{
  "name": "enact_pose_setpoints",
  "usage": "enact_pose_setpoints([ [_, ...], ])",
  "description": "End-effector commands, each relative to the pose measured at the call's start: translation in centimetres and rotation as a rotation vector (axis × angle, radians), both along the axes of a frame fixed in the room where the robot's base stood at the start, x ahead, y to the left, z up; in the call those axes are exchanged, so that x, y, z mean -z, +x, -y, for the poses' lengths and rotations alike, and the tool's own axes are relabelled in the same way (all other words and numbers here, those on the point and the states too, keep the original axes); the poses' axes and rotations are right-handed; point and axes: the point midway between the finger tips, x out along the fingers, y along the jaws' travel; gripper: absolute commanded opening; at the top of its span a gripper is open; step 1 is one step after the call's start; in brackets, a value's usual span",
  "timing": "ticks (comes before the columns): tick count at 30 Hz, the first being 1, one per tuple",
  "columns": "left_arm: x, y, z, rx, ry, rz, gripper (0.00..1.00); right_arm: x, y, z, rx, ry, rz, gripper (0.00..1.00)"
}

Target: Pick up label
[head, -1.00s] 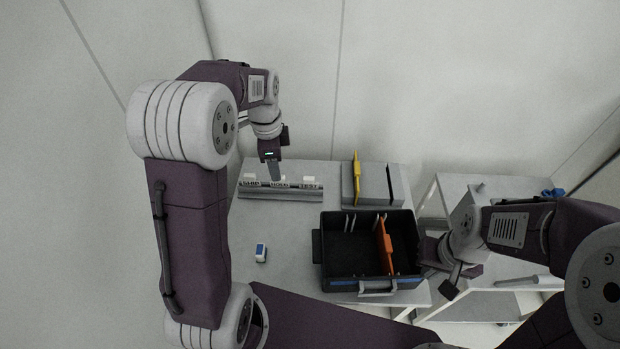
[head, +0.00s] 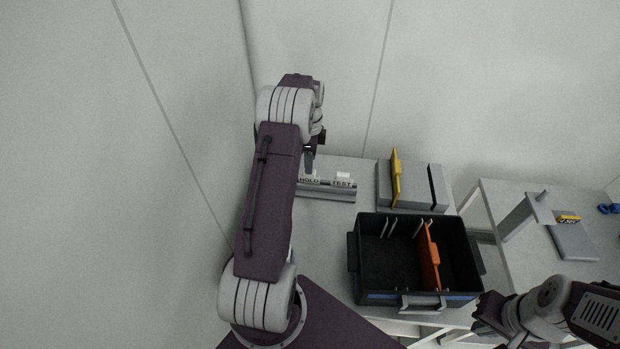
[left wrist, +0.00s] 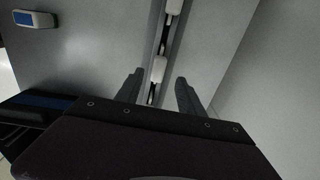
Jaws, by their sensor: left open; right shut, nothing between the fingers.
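A grey rail (head: 330,194) at the back of the table holds white labels in a row. The HOLD label (head: 309,181) and the TEST label (head: 343,183) show in the head view; the rail's left end is hidden behind my left arm. My left gripper (head: 308,163) is by the rail near HOLD. In the left wrist view my open left fingers (left wrist: 158,88) stand either side of a white label (left wrist: 158,69), with nothing held. A second label (left wrist: 173,6) is further along. My right gripper (head: 482,318) is shut and empty at lower right, beside the black bin.
A black bin (head: 358,292) with an orange divider (head: 429,258) stands on the table. Behind it is a grey block (head: 421,188) with a yellow piece (head: 396,177). A second table (head: 490,212) is at right. A blue-and-white device (left wrist: 35,19) shows in the left wrist view.

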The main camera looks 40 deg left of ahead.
Motion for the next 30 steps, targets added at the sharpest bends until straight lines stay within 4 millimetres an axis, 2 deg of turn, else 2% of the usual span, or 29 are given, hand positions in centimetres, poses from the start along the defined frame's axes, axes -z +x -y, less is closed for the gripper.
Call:
enact_pose_setpoints([
  [2, 1.4, -0.1, 0.0, 0.000, -0.002, -0.004, 0.45, 0.1, 0.0, 0.0, 0.000, 0.000, 0.000, 0.00],
  [7, 2.4, -0.1, 0.0, 0.000, 0.000, -0.001, 0.45, 0.1, 0.0, 0.0, 0.000, 0.000, 0.000, 0.00],
  [12, 5.6, -0.5, -0.1, 0.001, -0.001, -0.003, 0.45, 0.1, 0.0, 0.0, 0.000, 0.000, 0.000, 0.00],
  [15, 6.7, -0.5, -0.1, 0.001, 0.000, -0.001, 0.45, 0.1, 0.0, 0.0, 0.000, 0.000, 0.000, 0.00],
  [22, 6.9, -0.4, -0.1, 0.001, 0.000, 0.001, 0.45, 0.1, 0.0, 0.0, 0.000, 0.000, 0.000, 0.00],
  [23, 6.9, -0.4, -0.1, 0.001, 0.000, 0.001, 0.40, 0.1, 0.0, 0.0, 0.000, 0.000, 0.000, 0.00],
  [27, 6.9, -0.4, -0.1, 0.001, 0.000, 0.001, 0.01, 0.1, 0.0, 0.0, 0.000, 0.000, 0.000, 0.00],
  [30, 6.9, -0.4, -0.1, 0.001, 0.000, 0.001, 0.00, 0.1, 0.0, 0.0, 0.000, 0.000, 0.000, 0.00],
])
